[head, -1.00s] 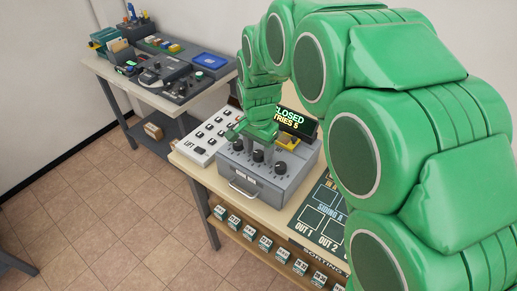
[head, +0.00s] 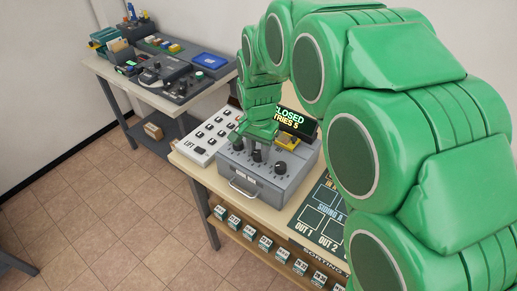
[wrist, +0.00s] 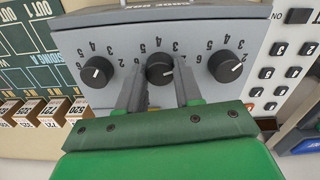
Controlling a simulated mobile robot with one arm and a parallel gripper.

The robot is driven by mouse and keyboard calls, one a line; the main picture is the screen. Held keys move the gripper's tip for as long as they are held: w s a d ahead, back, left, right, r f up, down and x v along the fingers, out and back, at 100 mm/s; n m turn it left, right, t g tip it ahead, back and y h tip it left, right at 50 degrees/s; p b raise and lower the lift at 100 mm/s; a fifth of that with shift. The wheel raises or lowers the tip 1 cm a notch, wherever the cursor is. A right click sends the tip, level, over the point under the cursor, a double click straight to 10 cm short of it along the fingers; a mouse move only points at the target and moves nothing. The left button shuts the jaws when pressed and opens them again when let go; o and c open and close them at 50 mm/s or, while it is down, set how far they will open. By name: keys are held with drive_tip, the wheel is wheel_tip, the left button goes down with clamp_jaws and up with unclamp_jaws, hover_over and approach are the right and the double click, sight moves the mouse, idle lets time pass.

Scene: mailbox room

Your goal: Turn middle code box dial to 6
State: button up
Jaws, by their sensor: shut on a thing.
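The grey code box (head: 250,183) stands on the table with three black dials in a row. The middle code box dial (wrist: 160,67) sits between the two fingers of my gripper (wrist: 160,84), which is shut on it. The dial's white mark points roughly to the right in the wrist view; the number it meets is hard to tell. The side dials (wrist: 97,71) and (wrist: 226,66) are free of the fingers. In the head view my gripper (head: 256,140) comes down from above over the box and partly covers the dial area.
A display (head: 297,122) behind the box reads "CLOSED" and, partly hidden, "TRIES 5". A white button panel (head: 205,138) lies close to the box's left. A siding board (head: 322,212) lies to the right. My arm fills the right side of the head view.

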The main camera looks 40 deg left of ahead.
drive_tip(key=n, duration=1)
drive_tip(key=shift+n, duration=0.4)
drive_tip(key=n, duration=0.3)
drive_tip(key=shift+n, duration=0.3)
drive_tip(key=n, duration=0.3)
drive_tip(key=shift+n, duration=0.3)
drive_tip(key=n, duration=0.3)
drive_tip(key=shift+n, duration=0.4)
drive_tip(key=n, duration=0.3)
drive_tip(key=shift+n, duration=2.1)
